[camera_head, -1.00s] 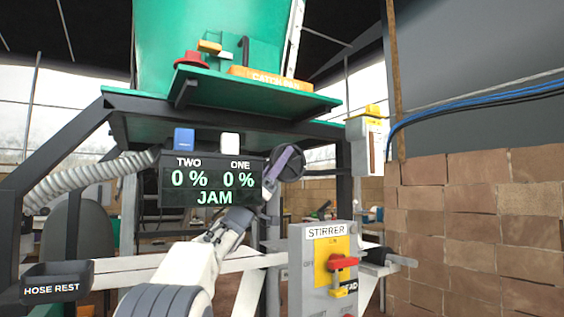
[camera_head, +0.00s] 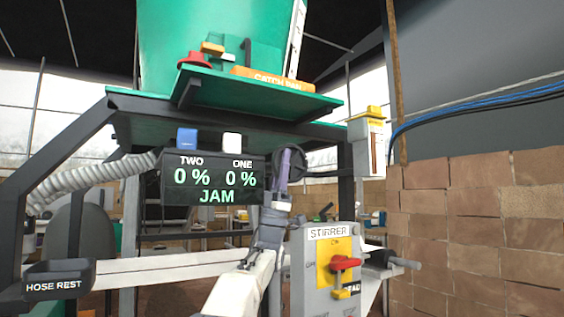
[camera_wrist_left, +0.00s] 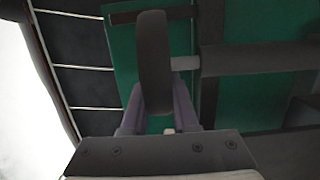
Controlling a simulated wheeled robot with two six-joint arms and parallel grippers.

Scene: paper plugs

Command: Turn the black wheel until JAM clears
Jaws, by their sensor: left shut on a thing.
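The black wheel (camera_head: 296,170) is at the right of the display, partly hidden behind my left gripper. My left gripper (camera_head: 287,160) reaches up to it and is shut on its rim. In the left wrist view the wheel (camera_wrist_left: 154,60) is seen edge-on, with its rim between the two purple-grey fingers of the gripper (camera_wrist_left: 157,108). The display (camera_head: 213,180) reads TWO 0 %, ONE 0 % and JAM. My right gripper is not in view.
A grey STIRRER box (camera_head: 312,275) with a red switch (camera_head: 345,263) stands close right of my left arm. The HOSE REST (camera_head: 58,280) is at lower left. A green shelf (camera_head: 260,97) with the orange CATCH PAN (camera_head: 272,79) is above. A brick wall (camera_head: 480,220) bounds the right.

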